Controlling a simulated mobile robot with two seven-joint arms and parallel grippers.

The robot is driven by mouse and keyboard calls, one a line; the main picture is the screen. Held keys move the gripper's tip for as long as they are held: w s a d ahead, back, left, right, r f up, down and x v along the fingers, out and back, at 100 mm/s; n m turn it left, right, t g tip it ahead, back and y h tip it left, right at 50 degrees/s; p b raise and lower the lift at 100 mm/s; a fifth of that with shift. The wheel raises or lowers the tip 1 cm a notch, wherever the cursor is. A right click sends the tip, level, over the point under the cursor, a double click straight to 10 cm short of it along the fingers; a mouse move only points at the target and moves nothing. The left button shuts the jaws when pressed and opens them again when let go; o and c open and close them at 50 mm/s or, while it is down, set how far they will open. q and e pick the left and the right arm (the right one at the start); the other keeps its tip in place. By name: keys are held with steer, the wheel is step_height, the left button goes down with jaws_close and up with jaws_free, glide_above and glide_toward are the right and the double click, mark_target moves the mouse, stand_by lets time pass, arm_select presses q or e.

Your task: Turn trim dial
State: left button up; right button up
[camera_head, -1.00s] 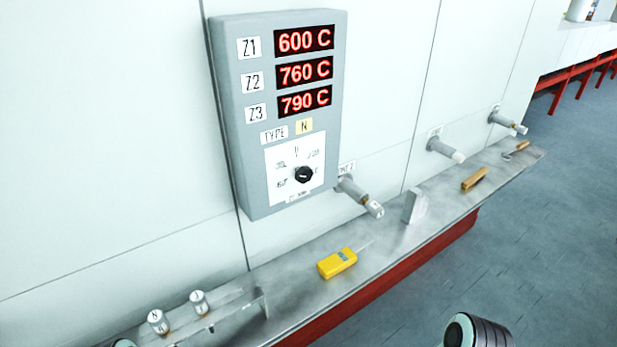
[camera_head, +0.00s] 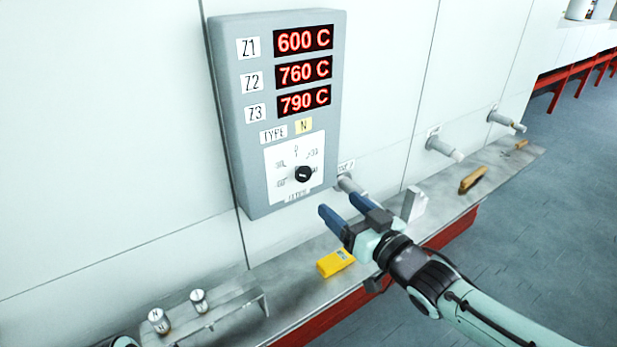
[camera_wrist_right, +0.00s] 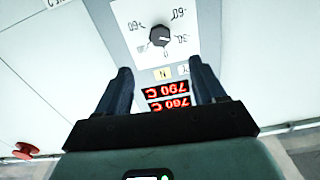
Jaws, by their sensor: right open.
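The trim dial (camera_head: 303,174) is a small black knob on a white scale plate, low on the grey panel box (camera_head: 232,110) on the wall. It also shows in the right wrist view (camera_wrist_right: 159,37), upside down, beyond the fingertips. My right gripper (camera_head: 340,207) is open and empty, with blue fingers, below and to the right of the dial and apart from it. In the right wrist view my right gripper (camera_wrist_right: 162,75) has its two fingers spread to either side below the dial. At the bottom left edge a small piece may be my left arm; its gripper is not visible.
The panel shows red readouts of 600, 760 and 790 C. A metal shelf (camera_head: 300,295) below holds a yellow meter (camera_head: 333,263), a grey block (camera_head: 415,204), a brown piece (camera_head: 472,180) and two labelled cylinders on a small rack. Several pipe stubs (camera_head: 443,147) stick out of the wall.

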mark_target(306, 176)
steer(key=p+x, duration=0.2)
steer(key=x, duration=0.9)
steer(key=shift+p, duration=0.3)
steer(key=shift+w+a, duration=0.4)
steer(key=shift+w, duration=0.2)
arm_select(q)
steer(key=w+r, duration=0.1)
steer(key=r, duration=0.1)
steer(key=w+r, duration=0.1)
steer(key=r, duration=0.1)
steer(key=shift+w, duration=0.4)
arm_select(e)
steer(key=shift+c, duration=0.3)
arm_select(q)
steer(key=shift+f, duration=0.1)
arm_select(e)
steer(key=c, duration=1)
